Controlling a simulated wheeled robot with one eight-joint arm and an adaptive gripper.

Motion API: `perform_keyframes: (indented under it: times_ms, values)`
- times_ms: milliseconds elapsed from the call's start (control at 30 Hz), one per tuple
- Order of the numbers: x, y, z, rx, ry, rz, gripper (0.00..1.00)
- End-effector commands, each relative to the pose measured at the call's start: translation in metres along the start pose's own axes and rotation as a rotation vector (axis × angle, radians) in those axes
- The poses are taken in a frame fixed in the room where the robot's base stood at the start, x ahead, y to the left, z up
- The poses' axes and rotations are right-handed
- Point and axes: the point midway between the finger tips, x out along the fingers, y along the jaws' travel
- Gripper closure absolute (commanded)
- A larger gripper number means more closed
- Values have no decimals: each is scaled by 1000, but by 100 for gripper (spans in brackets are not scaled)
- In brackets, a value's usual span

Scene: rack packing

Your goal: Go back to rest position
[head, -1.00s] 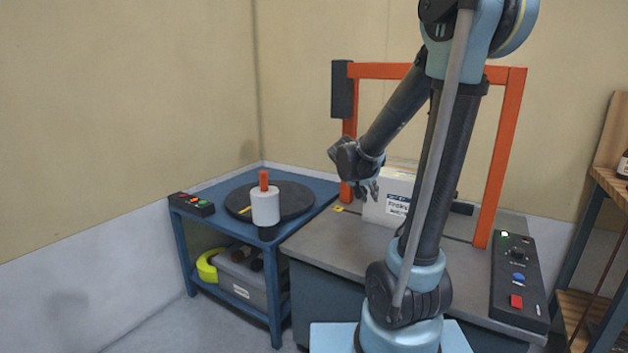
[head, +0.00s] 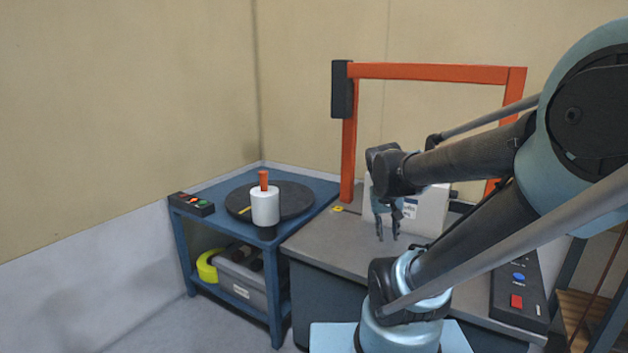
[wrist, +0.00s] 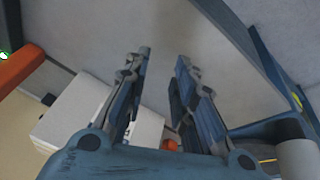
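My gripper (head: 388,236) hangs with its fingers pointing down, in front of a white labelled box (head: 434,212) on the grey machine table. In the wrist view my gripper (wrist: 163,62) has its two fingers apart with nothing between them, so it is open and empty. The white box also shows in the wrist view (wrist: 75,108), beyond the fingers at the left. My arm reaches in from the right of the head view and hides part of the box and table.
An orange frame (head: 430,72) rises over the grey table (head: 325,240). At the left a blue cart (head: 200,232) carries a dark turntable (head: 296,198), a white roll (head: 264,207) with an orange core and a button box (head: 190,204). A control panel (head: 508,302) is at the right.

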Motion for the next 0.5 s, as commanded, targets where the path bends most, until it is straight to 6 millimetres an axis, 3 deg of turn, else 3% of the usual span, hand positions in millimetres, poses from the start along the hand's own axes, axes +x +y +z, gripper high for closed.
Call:
perform_keyframes:
  times_ms: [300, 500]
  values:
    - [1, -6, 61, -70, -62, -103, 76]
    - [3, -13, 88, -108, -83, -159, 76]
